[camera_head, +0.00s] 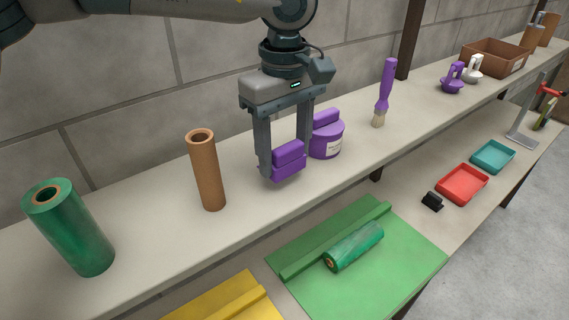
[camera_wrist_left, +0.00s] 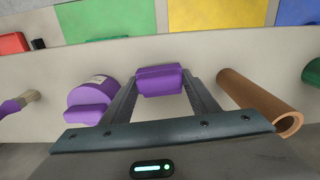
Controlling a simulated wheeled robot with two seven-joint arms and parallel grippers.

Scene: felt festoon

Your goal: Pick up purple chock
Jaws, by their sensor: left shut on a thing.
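The purple chock (camera_head: 289,162) is a small stepped purple block. My left gripper (camera_head: 284,165) points down over the shelf and is shut on it, with one finger at each end of the block. In the left wrist view the chock (camera_wrist_left: 160,80) sits between the tips of my left gripper (camera_wrist_left: 162,84). Whether its underside touches the shelf I cannot tell. My right gripper is not in view.
A purple tub (camera_head: 327,140) stands close on the right of the gripper, and a brown tube (camera_head: 207,172) on its left. A green roll (camera_head: 70,228) and purple brush (camera_head: 385,92) stand further off. Below lie a green mat (camera_head: 408,262) and yellow mat (camera_head: 222,306).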

